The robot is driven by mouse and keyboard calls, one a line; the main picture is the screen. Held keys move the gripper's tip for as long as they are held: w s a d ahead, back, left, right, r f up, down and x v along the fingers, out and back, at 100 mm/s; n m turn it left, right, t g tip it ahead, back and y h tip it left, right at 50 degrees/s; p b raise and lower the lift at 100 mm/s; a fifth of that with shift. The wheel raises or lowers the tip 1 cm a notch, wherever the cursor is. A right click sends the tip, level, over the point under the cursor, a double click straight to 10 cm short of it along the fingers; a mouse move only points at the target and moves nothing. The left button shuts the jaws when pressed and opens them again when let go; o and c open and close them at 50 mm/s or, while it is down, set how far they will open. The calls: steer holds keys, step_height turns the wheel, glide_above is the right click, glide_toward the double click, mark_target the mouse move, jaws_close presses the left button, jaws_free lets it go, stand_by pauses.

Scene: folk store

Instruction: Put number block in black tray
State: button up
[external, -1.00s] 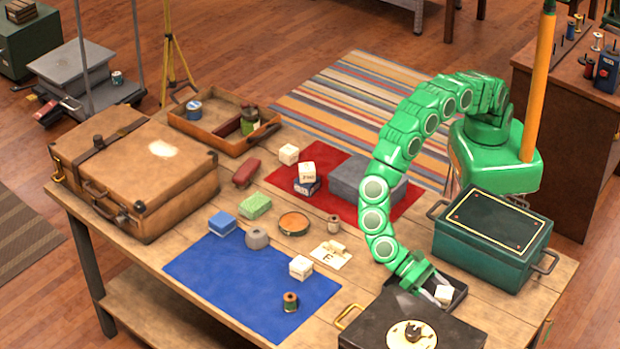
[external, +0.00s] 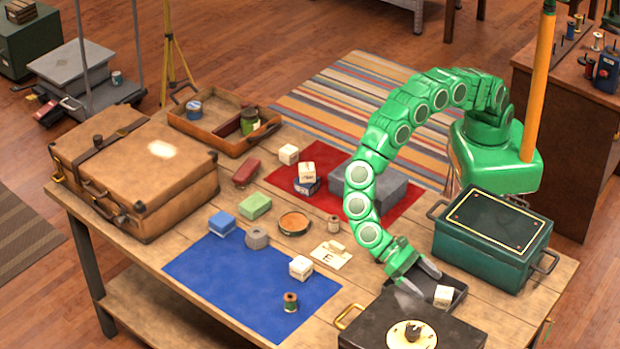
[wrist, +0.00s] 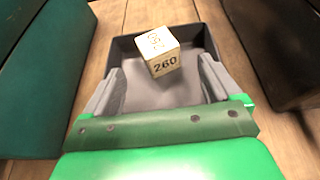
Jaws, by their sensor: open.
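A white number block (external: 443,296) marked 260 rests inside the black tray (external: 461,292), slightly turned. The wrist view shows the block (wrist: 160,52) on the tray floor (wrist: 150,93) near its far wall. My gripper (external: 422,283) is open just to the block's left. In the wrist view, the two grey fingers of my gripper (wrist: 162,75) are spread wide, with the block ahead of them and no finger touching it. Part of the tray is hidden by my gripper and the black case.
A black case (external: 410,325) stands in front of the tray, and a green box (external: 493,238) behind it to the right. Other white blocks sit on the blue mat (external: 235,275) and by the red cloth (external: 400,212). A brown suitcase (external: 135,175) fills the table's left.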

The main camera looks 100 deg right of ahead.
steer(key=shift+v, duration=3.15)
steer(key=shift+d+r, duration=0.1)
steer(key=shift+w+d+r, duration=0.1)
steer(key=shift+d+r, duration=0.1)
steer(key=shift+r, duration=0.05)
steer(key=s+d+r+n+t+h, duration=0.1)
steer(key=s+d+r+n, duration=0.1)
steer(key=d+r, duration=0.6)
steer(key=s+d+r+n+t+h, duration=0.15)
steer(key=d+r, duration=0.25)
steer(key=d, duration=0.7)
steer(key=s+d+r+n+t+h, duration=0.1)
steer(key=d+r+n, duration=0.1)
steer(key=d+r, duration=0.6)
steer(key=s+d+n+t+h, duration=0.1)
steer(key=s+d+h, duration=0.1)
steer(key=s+d, duration=0.4)
steer(key=s+d+n+t+h, duration=0.1)
steer(key=s+d, duration=0.6)
steer(key=d, duration=0.8)
steer(key=s+d+n+t+h, duration=0.1)
steer(key=s+d+t+h, duration=0.1)
steer(key=s+d, duration=0.5)
steer(key=d+r, duration=0.1)
steer(key=d, duration=0.3)
steer(key=shift+s+d+h, duration=0.2)
steer(key=shift+d+h, duration=0.1)
steer(key=shift+h, duration=0.05)
